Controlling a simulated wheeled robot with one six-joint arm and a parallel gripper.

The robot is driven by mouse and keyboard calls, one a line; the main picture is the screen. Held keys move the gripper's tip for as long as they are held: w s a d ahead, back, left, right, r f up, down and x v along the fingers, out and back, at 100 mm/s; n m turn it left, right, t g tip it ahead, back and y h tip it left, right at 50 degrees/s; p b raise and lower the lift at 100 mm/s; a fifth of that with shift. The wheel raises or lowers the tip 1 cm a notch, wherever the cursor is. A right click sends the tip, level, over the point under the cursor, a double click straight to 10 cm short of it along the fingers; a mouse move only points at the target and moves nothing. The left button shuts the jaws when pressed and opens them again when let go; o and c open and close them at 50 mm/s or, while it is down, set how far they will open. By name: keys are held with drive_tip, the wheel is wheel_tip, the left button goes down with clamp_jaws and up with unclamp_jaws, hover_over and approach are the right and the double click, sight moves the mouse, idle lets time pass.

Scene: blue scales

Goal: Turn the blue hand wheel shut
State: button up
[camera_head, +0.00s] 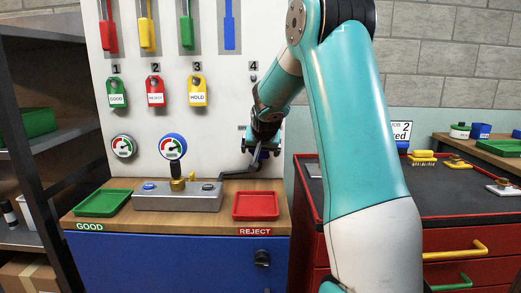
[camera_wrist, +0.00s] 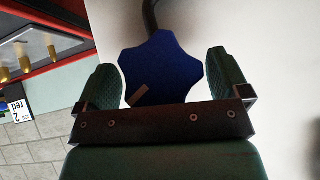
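The blue hand wheel (camera_wrist: 160,68) is a dark blue, lobed knob with a small tan mark near its lower left lobe. In the wrist view it sits between the two green-padded fingers of my gripper (camera_wrist: 164,70), which are wide apart on either side of it. The fingers look very close to its lobes; contact cannot be told. In the head view my gripper (camera_head: 264,148) is by the white panel, below the hook numbered 4. My arm and gripper mostly hide the wheel there.
A dark bent pipe (camera_head: 236,172) runs from the panel toward my gripper. Below stand a grey block (camera_head: 180,203) with a gauge (camera_head: 172,147), a green tray (camera_head: 103,203) and a red tray (camera_head: 256,206). A red tool cabinet (camera_head: 395,238) is at right.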

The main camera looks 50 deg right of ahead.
drive_tip(key=v, duration=1.7)
drive_tip(key=shift+s+r, duration=0.1)
drive_tip(key=shift+s, duration=0.05)
